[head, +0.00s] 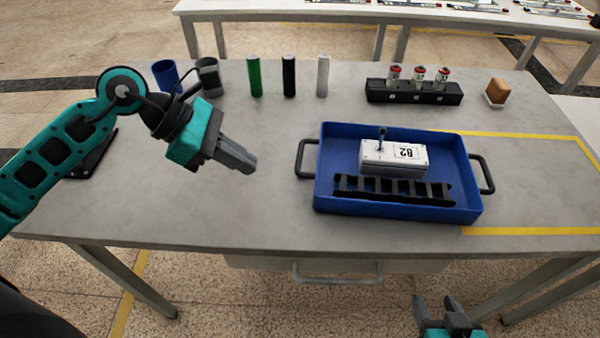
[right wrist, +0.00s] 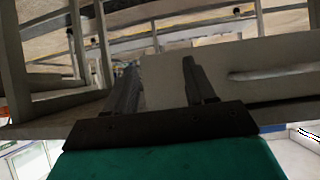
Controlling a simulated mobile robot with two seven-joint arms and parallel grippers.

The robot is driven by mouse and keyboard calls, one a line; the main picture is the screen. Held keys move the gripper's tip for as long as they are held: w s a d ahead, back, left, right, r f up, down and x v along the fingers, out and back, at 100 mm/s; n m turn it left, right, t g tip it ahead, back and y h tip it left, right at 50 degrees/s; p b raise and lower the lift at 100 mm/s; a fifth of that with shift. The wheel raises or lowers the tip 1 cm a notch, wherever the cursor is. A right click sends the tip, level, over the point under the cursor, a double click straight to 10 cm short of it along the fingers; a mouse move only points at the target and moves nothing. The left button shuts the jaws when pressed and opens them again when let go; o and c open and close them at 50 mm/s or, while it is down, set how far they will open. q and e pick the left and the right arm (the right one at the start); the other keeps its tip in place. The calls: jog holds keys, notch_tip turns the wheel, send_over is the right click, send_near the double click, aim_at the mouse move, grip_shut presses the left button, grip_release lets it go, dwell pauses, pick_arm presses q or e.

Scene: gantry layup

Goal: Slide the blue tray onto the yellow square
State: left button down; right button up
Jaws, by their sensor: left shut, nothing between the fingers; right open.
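The blue tray (head: 330,195) sits on the grey table, with a black handle at its left and right ends. It holds a white box (head: 385,158) marked B2 and a black slotted rack (head: 395,190). The yellow square (head: 530,231) is a yellow outline on the table at the right; the tray's right end overlaps its left part. My left gripper (head: 250,165) is shut and empty, left of the tray's left handle and apart from it. My right gripper (head: 445,308) is open and empty, in front of the table and below its top; its fingers also show in the right wrist view (right wrist: 165,85).
Behind the tray stand a black holder (head: 412,94) with red-capped vials and a brown block (head: 498,90) on a white base. Green, black and white cylinders (head: 255,78) stand at the back, with a blue cup (head: 166,75) further left. A drawer handle (head: 337,275) juts from the table front.

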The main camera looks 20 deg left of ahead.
pick_arm(q)
jog(key=x, duration=0.7)
jog(key=shift+w+d+f, duration=0.1)
jog(key=shift+d+f, duration=0.05)
jog(key=shift+d, duration=0.15)
jog(key=shift+w+d, duration=0.2)
jog(key=shift+d, duration=0.3)
jog(key=shift+w+d, duration=0.2)
jog(key=shift+d, duration=0.35)
jog(key=shift+w+d+p, duration=0.2)
jog(key=shift+d+p, duration=0.1)
jog(key=shift+d, duration=0.35)
pick_arm(e)
jog(key=shift+s+d+f, duration=0.1)
jog(key=shift+d, duration=0.25)
pick_arm(q)
jog(key=shift+d, duration=0.1)
